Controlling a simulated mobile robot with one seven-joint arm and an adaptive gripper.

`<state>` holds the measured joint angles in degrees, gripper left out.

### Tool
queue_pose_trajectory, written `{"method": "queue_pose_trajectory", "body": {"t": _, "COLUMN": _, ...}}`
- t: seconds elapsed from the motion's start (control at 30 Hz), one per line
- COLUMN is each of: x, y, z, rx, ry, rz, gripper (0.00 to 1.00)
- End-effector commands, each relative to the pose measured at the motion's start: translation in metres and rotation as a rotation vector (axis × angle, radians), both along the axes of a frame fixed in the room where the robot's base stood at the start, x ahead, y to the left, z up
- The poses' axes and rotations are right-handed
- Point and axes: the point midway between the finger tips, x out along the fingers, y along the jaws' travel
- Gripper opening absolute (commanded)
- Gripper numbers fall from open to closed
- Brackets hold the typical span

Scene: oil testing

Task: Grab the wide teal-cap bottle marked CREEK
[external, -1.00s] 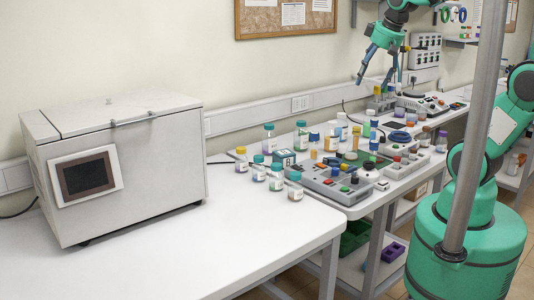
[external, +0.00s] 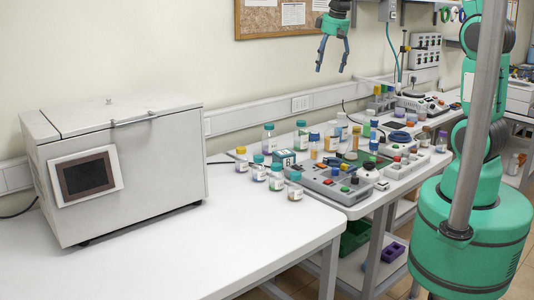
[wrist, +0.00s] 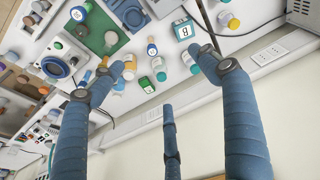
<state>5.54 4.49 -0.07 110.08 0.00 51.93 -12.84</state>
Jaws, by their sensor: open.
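Several clear bottles with teal caps stand near the left end of the far bench. They include a front group, with one bottle at its left (external: 259,167), one in its middle (external: 276,178) and one at its right (external: 295,186), and one farther back (external: 269,139). Labels are too small to read, so I cannot tell which says CREEK. My gripper (external: 331,69) is open and empty, fingers down, high above the back of the bench. In the wrist view its fingers (wrist: 156,62) spread over the bench, and a teal-cap bottle (wrist: 228,20) shows at upper right.
A grey device with coloured knobs (external: 325,183) lies right of the front bottles. A small teal box (external: 284,158) stands among the bottles. A large white cabinet (external: 125,170) fills the left table, whose front is clear. A grey pole (external: 475,110) stands before my base.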

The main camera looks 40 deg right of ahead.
Motion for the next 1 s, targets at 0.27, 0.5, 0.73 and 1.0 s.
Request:
{"method": "queue_pose_trajectory", "body": {"t": 0.27, "x": 0.060, "y": -0.018, "z": -0.025, "rx": -0.003, "ry": 0.050, "rz": 0.023, "gripper": 0.76}}
{"method": "queue_pose_trajectory", "body": {"t": 0.5, "x": 0.107, "y": -0.036, "z": -0.056, "rx": -0.004, "ry": 0.091, "rz": 0.041, "gripper": 0.76}}
{"method": "queue_pose_trajectory", "body": {"t": 0.73, "x": 0.147, "y": -0.052, "z": -0.094, "rx": -0.003, "ry": 0.130, "rz": 0.061, "gripper": 0.76}}
{"method": "queue_pose_trajectory", "body": {"t": 1.0, "x": 0.186, "y": -0.072, "z": -0.146, "rx": 0.000, "ry": 0.176, "rz": 0.082, "gripper": 0.76}}
